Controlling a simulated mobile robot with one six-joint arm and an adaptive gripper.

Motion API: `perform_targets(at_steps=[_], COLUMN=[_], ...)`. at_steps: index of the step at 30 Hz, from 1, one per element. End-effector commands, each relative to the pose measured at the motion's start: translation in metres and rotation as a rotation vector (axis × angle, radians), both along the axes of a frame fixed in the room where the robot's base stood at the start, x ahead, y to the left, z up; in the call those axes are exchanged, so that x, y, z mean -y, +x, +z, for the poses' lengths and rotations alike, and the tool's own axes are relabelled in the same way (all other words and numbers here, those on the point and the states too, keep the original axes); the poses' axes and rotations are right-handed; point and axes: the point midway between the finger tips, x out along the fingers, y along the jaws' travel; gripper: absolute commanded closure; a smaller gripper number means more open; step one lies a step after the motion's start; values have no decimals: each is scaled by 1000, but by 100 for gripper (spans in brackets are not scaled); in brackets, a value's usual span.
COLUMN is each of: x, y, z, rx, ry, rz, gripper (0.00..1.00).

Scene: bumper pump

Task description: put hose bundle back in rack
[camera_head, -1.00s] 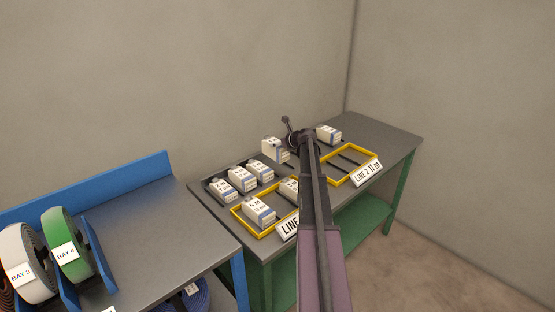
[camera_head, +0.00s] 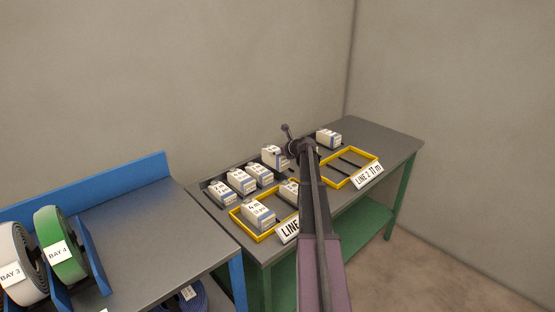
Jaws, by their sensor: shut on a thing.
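My gripper (camera_head: 289,150) is at the end of my dark arm, over the back of the grey table, and partly hidden by the wrist. It is shut on a white block-shaped bundle (camera_head: 272,156) with a blue band, just left of the wrist. I cannot tell whether this bundle touches the surface below. Several similar bundles (camera_head: 241,180) stand in a row in a dark rack (camera_head: 206,187) at the table's back left. Another bundle (camera_head: 329,138) stands at the back, right of my wrist.
A yellow frame (camera_head: 238,228) at the front holds a bundle (camera_head: 258,214) marked 4 m and another partly behind my arm. The right yellow frame (camera_head: 378,154), labelled LINE 2 11 m, looks empty. A blue-edged bench (camera_head: 150,215) with green and white hose rolls stands at left.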

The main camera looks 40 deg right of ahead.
Motion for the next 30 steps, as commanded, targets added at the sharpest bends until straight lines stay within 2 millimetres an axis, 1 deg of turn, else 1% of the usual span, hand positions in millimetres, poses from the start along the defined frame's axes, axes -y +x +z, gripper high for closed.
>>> perform_targets(at_steps=[1,7,25,26,27,28,30], x=[0,0,-1,-1,-1,-1,-1], y=[0,0,1,1,1,1,1], z=[-8,-21,-27,-27,-26,-26,-26], rx=[1,1,1,0,0,0,0], ry=[1,1,1,0,0,0,0], rz=[0,0,1,1,1,1,1], gripper=[79,79,79,15,3,0,0])
